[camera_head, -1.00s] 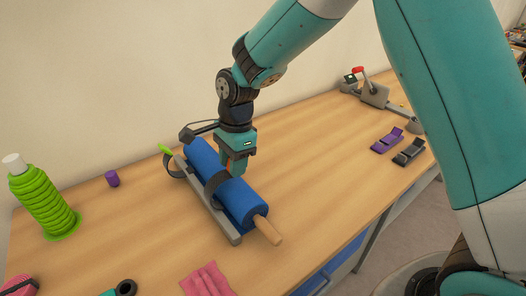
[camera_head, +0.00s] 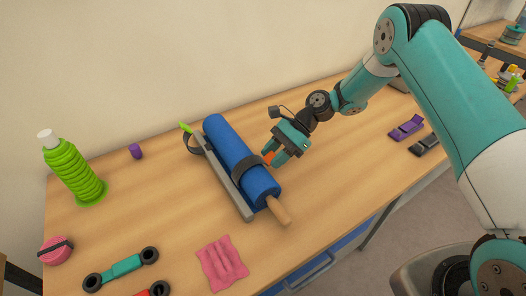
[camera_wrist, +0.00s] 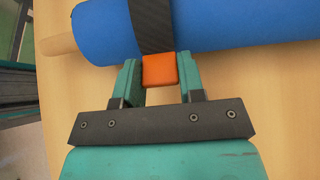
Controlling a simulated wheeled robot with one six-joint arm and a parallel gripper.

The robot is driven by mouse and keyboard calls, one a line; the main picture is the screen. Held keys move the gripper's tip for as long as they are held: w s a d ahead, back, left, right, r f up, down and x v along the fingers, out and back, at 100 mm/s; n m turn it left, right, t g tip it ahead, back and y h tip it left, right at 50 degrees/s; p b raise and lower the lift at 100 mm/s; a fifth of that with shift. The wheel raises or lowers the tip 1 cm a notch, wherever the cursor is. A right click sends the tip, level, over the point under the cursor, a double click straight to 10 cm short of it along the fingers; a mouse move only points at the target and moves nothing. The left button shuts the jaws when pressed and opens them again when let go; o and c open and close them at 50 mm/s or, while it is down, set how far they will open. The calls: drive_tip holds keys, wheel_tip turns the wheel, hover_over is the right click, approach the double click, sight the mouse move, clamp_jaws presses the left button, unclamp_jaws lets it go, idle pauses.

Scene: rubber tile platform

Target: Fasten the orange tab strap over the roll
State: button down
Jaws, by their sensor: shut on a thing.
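The blue roll (camera_head: 229,150) lies on a grey cradle (camera_head: 222,181) on the table, with a wooden rod end sticking out toward the front right. A dark strap (camera_head: 246,162) passes over the roll near its front end. Its orange tab (camera_wrist: 160,71) is between the fingers of my gripper (camera_wrist: 160,77) in the wrist view. My gripper (camera_head: 277,156) is shut on the tab, beside the roll on its right side. A second dark strap with a green tab (camera_head: 186,128) stands loose at the cradle's far left end, not over the roll.
A pink cloth (camera_head: 222,262), a teal link (camera_head: 121,268) and a pink round item (camera_head: 56,250) lie in front. Purple (camera_head: 406,128) and dark clips lie to the right.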

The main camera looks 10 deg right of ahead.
drive_tip(key=shift+w+d+f, duration=0.1)
drive_tip(key=shift+d+f, duration=0.1)
drive_tip(key=shift+f, duration=0.45)
drive_tip(key=shift+d+f, duration=0.15)
drive_tip(key=shift+f, duration=0.55)
drive_tip(key=c, duration=0.7)
unclamp_jaws()
drive_tip(key=shift+r, duration=0.2)
drive_tip(key=shift+p+v, duration=0.85)
drive_tip(key=shift+v, duration=7.75)
drive_tip(key=shift+f, duration=0.1)
